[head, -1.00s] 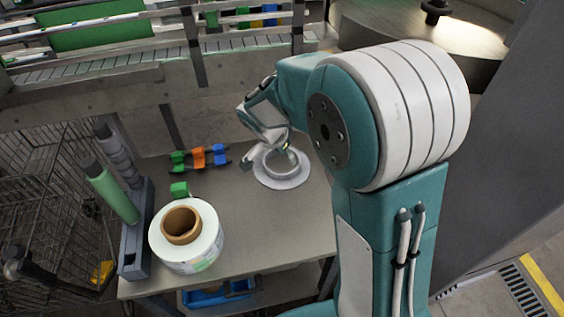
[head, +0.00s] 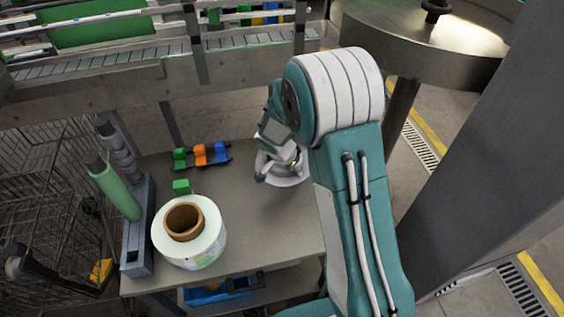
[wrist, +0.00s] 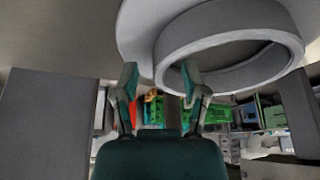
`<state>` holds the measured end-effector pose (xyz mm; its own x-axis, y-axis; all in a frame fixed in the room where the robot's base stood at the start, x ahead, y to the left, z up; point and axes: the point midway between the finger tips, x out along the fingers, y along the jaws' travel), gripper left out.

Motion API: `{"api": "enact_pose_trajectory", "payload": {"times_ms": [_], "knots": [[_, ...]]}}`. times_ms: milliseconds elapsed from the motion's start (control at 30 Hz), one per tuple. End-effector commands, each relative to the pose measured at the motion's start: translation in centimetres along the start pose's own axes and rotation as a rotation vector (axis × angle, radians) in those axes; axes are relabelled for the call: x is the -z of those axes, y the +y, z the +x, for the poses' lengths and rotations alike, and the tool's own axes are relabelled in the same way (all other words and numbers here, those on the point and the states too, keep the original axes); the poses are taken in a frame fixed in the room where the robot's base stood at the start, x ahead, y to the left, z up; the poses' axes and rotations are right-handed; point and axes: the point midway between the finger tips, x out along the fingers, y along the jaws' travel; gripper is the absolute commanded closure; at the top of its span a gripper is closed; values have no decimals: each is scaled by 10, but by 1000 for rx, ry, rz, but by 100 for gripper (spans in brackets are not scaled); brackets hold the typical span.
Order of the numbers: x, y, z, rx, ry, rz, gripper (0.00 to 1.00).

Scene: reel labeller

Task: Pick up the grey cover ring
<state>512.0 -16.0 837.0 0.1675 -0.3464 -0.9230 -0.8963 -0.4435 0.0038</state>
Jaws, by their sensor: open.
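The grey cover ring (head: 290,182) lies flat on the table towards its right side, a low round collar on a wide flange. In the head view my gripper and forearm hide most of it. In the wrist view the ring (wrist: 235,73) fills the upper right, its collar open towards the camera. My gripper (wrist: 158,76) is open with nothing between its fingers. The right finger overlaps the collar's edge in the picture, and the left finger stands outside it. I cannot tell whether either finger touches the ring. In the head view my gripper (head: 277,170) is at the ring.
A white label roll (head: 190,250) on a brown core stands at the table's front left. A grey rack (head: 140,230) holds a green roller (head: 117,194). Coloured clips (head: 201,154) lie at the back. A conveyor frame (head: 90,95) runs behind. The table's middle is clear.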

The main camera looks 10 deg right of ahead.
Motion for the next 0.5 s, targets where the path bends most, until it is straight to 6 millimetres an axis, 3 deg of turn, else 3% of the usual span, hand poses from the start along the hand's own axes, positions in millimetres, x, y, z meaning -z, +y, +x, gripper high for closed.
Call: {"api": "enact_pose_trajectory", "payload": {"times_ms": [300,433,500], "knots": [[1,0,7,1,-1,1,44],[0,0,7,1,0,0,100],[0,0,7,1,0,0,100]]}}
